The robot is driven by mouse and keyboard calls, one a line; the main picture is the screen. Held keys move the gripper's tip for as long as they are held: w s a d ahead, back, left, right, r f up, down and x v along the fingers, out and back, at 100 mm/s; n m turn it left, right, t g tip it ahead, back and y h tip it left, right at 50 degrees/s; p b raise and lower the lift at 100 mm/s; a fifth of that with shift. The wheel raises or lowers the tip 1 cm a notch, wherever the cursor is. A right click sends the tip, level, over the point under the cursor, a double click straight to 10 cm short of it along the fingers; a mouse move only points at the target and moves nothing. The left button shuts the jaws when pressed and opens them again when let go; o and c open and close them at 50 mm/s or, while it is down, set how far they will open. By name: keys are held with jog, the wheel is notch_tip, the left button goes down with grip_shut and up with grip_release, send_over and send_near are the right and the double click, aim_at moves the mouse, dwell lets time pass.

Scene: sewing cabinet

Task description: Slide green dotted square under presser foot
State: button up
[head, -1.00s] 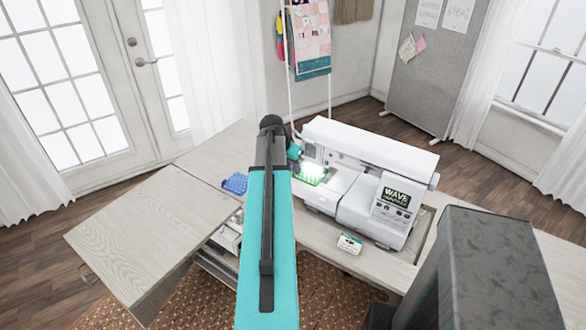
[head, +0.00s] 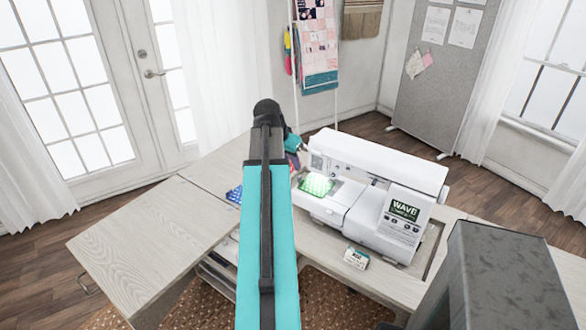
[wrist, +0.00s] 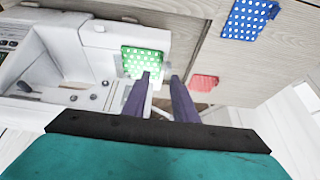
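The green dotted square (head: 316,185) lies on the bed of the white sewing machine (head: 375,185), at its left end by the needle side, lit brightly. The square also shows in the wrist view (wrist: 143,60), flat beside the machine's white head. I cannot tell whether its edge is under the presser foot, which I cannot make out clearly. My gripper (wrist: 160,76) is open, its two purple fingers apart with nothing between them. The left fingertip overlaps the square's lower edge in the wrist view; contact cannot be told. In the head view my arm hides part of the gripper.
A blue dotted square (wrist: 248,18) lies on the wooden table (head: 140,235). A red square (wrist: 204,82) shows in the wrist view. A small box (head: 356,258) sits in front of the machine. The left table leaf is clear.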

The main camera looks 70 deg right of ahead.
jog(key=shift+v, duration=0.85)
dwell(0.4)
